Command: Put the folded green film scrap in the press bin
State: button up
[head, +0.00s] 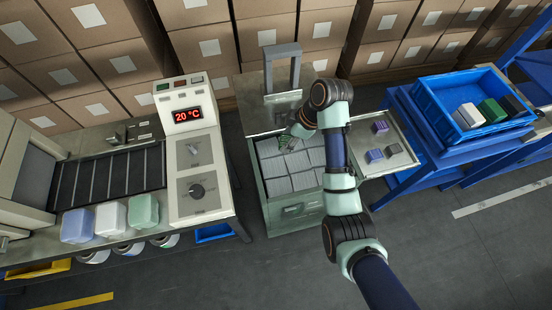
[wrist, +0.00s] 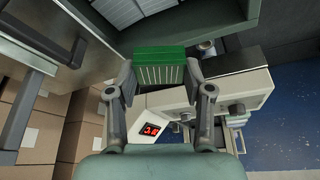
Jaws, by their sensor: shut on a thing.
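The folded green film scrap (wrist: 158,66), a green block with pale lines, is between the two fingertips of my gripper (wrist: 158,77) in the wrist view. My gripper is shut on it. In the head view the gripper (head: 297,132) is over the back part of an open grey-green box (head: 280,215), and a bit of the green scrap (head: 287,143) shows there. Rows of grey slabs (head: 306,178) lie in this box, which looks like the press bin. I cannot tell the scrap's height above them. My arm hides the box's right side.
A side tray (head: 393,137) with purple and grey pieces adjoins the box on the right. A blue crate (head: 440,100) with white, green and dark blocks stands farther right. At left is a machine with a red 20 °C display (head: 188,115). An upright frame (head: 283,52) stands behind the box.

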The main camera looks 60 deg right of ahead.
aim_at(283, 171)
jog(key=shift+s+d+f, duration=0.1)
jog(key=shift+s+d, duration=0.15)
notch_tip(283, 171, down, 20)
jog(key=b, duration=0.7)
jog(key=shift+a+b, duration=0.1)
jog(key=shift+b, duration=0.2)
jog(key=shift+f, duration=0.1)
jog(key=o, duration=0.7)
jog(key=shift+o, duration=0.2)
jog(key=p+v, duration=0.4)
jog(key=v, duration=0.8)
jog(key=shift+p, duration=0.4)
